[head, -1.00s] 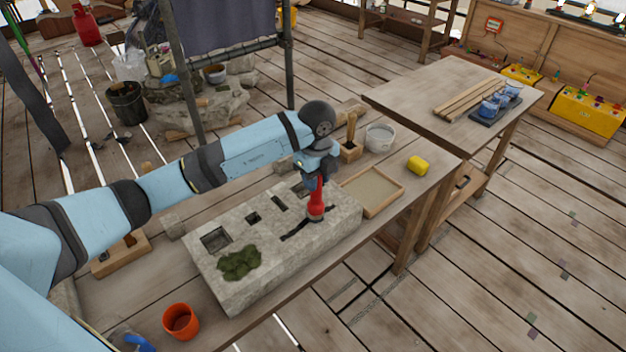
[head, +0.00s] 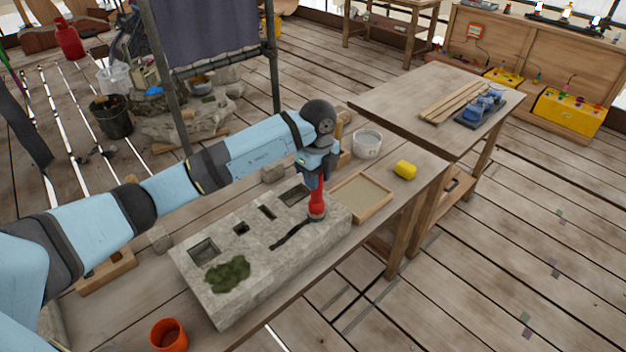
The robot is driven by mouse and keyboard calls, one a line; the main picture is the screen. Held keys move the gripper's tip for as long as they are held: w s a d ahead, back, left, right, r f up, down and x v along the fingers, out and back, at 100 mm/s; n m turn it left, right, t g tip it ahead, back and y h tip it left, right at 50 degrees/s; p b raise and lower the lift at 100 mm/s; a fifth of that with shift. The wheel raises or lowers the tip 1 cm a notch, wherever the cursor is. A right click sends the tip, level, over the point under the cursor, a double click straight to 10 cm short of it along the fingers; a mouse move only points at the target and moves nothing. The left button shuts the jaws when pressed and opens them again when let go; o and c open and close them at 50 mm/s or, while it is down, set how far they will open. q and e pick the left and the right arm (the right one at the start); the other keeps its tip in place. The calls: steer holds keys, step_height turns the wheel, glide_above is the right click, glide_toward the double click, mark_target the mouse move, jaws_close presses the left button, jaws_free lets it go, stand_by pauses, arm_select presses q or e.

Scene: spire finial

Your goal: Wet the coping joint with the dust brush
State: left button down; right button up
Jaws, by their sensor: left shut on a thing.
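The coping block (head: 232,305) is a long grey stone on the workbench, with several square recesses in its top. The coping joint (head: 288,236) shows as a dark, crooked line across the top face, towards the right end. My left gripper (head: 316,176) is shut on the dust brush (head: 318,200), which has a red body, and holds it pointing down. The brush's lower end is at the right end of the dark line, at or just above the stone; I cannot tell if it touches. My right gripper is not in view.
A green moss patch (head: 228,274) lies on the block's near left end. An orange cup (head: 168,336) stands in front. A shallow tray (head: 388,206), a yellow sponge-like piece (head: 405,170) and a white bucket (head: 367,145) are to the right. A second table (head: 400,95) stands beyond.

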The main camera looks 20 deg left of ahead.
arm_select(q)
steer(key=shift+w+d, duration=0.2)
steer(key=shift+w, duration=0.3)
steer(key=shift+r+p, duration=2.2)
steer(key=shift+r, duration=1.35)
